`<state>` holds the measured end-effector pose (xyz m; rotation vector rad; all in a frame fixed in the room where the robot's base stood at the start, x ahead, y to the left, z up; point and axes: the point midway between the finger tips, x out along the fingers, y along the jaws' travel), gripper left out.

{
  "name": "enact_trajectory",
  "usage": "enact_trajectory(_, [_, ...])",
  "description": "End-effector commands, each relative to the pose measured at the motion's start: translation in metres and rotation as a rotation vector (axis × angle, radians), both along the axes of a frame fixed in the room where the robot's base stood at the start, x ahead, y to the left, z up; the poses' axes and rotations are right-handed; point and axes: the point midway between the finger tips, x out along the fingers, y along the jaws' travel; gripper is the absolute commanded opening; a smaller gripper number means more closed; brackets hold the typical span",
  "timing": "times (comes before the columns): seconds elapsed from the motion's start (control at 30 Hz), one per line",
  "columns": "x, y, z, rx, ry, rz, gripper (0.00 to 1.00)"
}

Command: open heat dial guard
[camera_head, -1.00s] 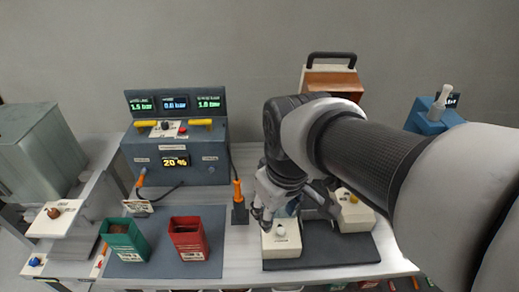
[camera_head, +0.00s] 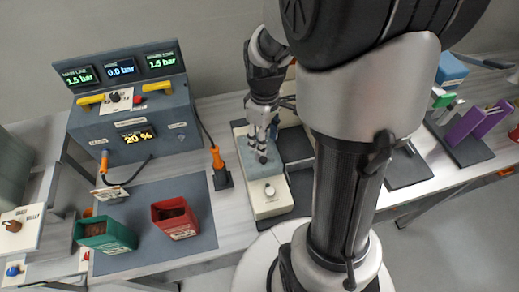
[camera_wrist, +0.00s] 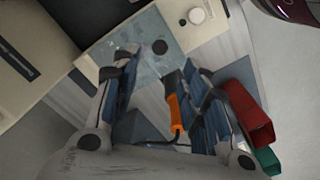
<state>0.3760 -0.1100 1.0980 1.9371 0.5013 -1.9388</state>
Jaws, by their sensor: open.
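A cream box (camera_head: 268,196) stands on the bench with a white round knob (camera_head: 269,190) on its near part. A grey-green, glassy-looking plate (camera_head: 258,168) covers its far part and seems to be the heat dial guard. A small dark knob sits on or under this plate, and shows in the wrist view (camera_wrist: 160,47). The plate also shows in the wrist view (camera_wrist: 132,55), apparently closed flat. My gripper (camera_head: 262,150) is over the plate, pointing down. In the wrist view my gripper (camera_wrist: 150,80) is open with nothing between its fingers. I cannot tell whether a fingertip touches the plate.
A control console (camera_head: 128,110) with pressure screens stands at the left. An orange-handled tool (camera_head: 217,160) is close left of the box. Green (camera_head: 105,235) and red (camera_head: 174,219) bins stand on a grey mat. A purple item (camera_head: 478,122) is at the right.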

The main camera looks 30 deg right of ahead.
Motion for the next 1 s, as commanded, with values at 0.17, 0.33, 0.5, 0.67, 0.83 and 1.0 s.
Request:
enact_trajectory(0.17, [-0.001, 0.001, -0.043, 0.002, 0.005, 0.0, 0.41])
enact_trajectory(0.33, [-0.001, 0.0, -0.073, 0.001, 0.004, 0.0, 0.41])
enact_trajectory(0.5, [0.0, 0.0, -0.088, 0.001, 0.0, -0.001, 0.41])
enact_trajectory(0.67, [0.0, 0.0, -0.092, 0.0, 0.0, -0.001, 0.41])
enact_trajectory(0.83, [0.0, 0.0, -0.092, 0.0, 0.0, -0.001, 0.41])
enact_trajectory(1.0, [0.0, 0.0, -0.092, 0.0, 0.0, -0.001, 0.32])
